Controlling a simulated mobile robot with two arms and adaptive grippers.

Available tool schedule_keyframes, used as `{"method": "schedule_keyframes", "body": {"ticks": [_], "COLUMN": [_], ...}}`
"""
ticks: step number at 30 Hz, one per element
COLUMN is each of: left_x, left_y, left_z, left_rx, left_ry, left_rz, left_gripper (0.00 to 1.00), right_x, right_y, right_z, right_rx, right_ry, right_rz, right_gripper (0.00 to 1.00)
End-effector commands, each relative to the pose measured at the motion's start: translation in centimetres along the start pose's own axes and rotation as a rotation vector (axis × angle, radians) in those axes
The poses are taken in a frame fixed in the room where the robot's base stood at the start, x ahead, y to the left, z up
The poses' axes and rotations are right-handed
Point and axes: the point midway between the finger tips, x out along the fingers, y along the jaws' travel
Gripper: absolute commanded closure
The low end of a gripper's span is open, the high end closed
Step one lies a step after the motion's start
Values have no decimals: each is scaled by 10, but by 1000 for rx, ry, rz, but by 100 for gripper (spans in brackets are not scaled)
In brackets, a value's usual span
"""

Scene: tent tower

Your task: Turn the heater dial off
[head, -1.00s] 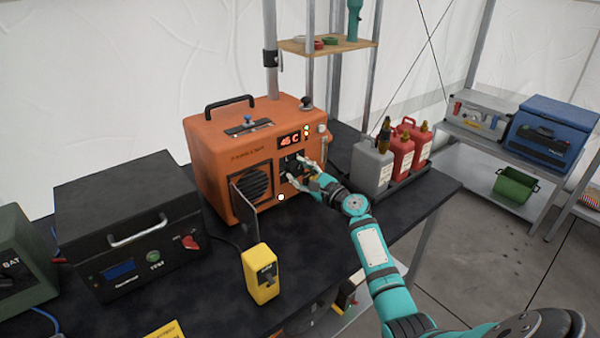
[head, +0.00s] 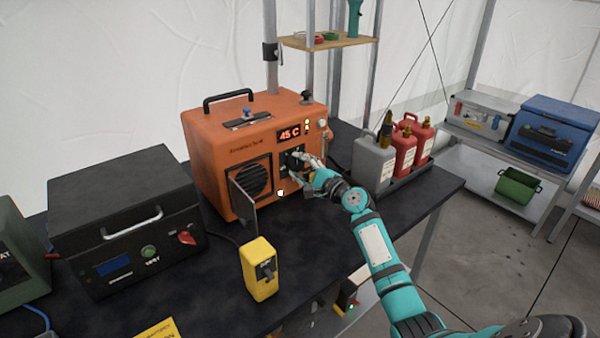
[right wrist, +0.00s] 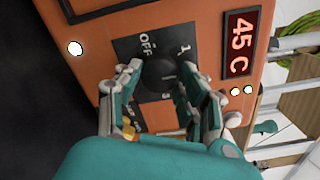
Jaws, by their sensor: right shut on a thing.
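The orange heater (head: 215,140) stands on the dark table, its red display (head: 289,134) reading 45 C; the display also shows in the right wrist view (right wrist: 240,45). In the right wrist view the black heater dial (right wrist: 160,72) sits on a dark plate with an OFF label (right wrist: 147,43) and a 1 mark. My right gripper (head: 296,163) is at the heater's front. In the right wrist view its two fingers (right wrist: 158,82) are closed on the dial from both sides. They partly cover the plate's lower labels. My left gripper is not in view.
A small open door (head: 243,200) sticks out from the heater front beside the round grille. A yellow switch box (head: 260,268) and a black power unit (head: 125,225) stand to the left. Grey and red cans (head: 375,160) stand close to my right arm.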

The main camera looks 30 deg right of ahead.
Motion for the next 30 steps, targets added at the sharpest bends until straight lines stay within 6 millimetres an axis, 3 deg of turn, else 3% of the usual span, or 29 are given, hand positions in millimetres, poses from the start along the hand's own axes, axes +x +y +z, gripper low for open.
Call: {"method": "schedule_keyframes", "body": {"ticks": [30], "left_x": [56], "left_y": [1], "left_z": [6], "left_rx": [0], "left_ry": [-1], "left_rz": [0], "left_gripper": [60], "right_x": [0], "right_y": [4], "right_z": [-1], "right_rx": [-970], "right_ry": [23], "right_rz": [21], "right_gripper": [93]}}
